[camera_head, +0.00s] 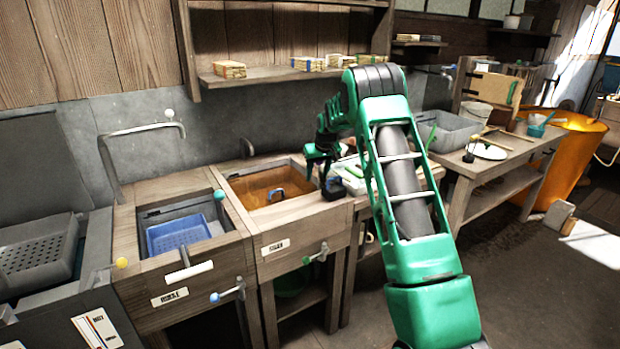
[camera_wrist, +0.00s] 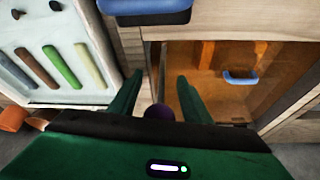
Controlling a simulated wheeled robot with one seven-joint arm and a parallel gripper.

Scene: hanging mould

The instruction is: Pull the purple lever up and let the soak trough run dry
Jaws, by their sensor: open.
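The purple lever's round knob (camera_wrist: 160,111) shows in the wrist view between my fingers, low in the gap and partly hidden by the gripper body. My gripper (camera_wrist: 158,98) is open, with one finger on each side of the knob. I cannot tell whether either finger touches it. In the head view my gripper (camera_head: 322,160) hangs at the right end of the soak trough (camera_head: 238,186), and the purple knob cannot be made out there. The trough holds orange-brown liquid (camera_wrist: 205,88) with a blue curved handle (camera_wrist: 240,77) in it.
Left of the soak trough is a rinse basin with a blue perforated tray (camera_head: 178,235). Levers with blue (camera_head: 215,298) and green (camera_head: 306,260) knobs stick out in front. A pale tray with coloured bars (camera_wrist: 62,66) lies beside my gripper. A shelf (camera_head: 270,78) hangs behind.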

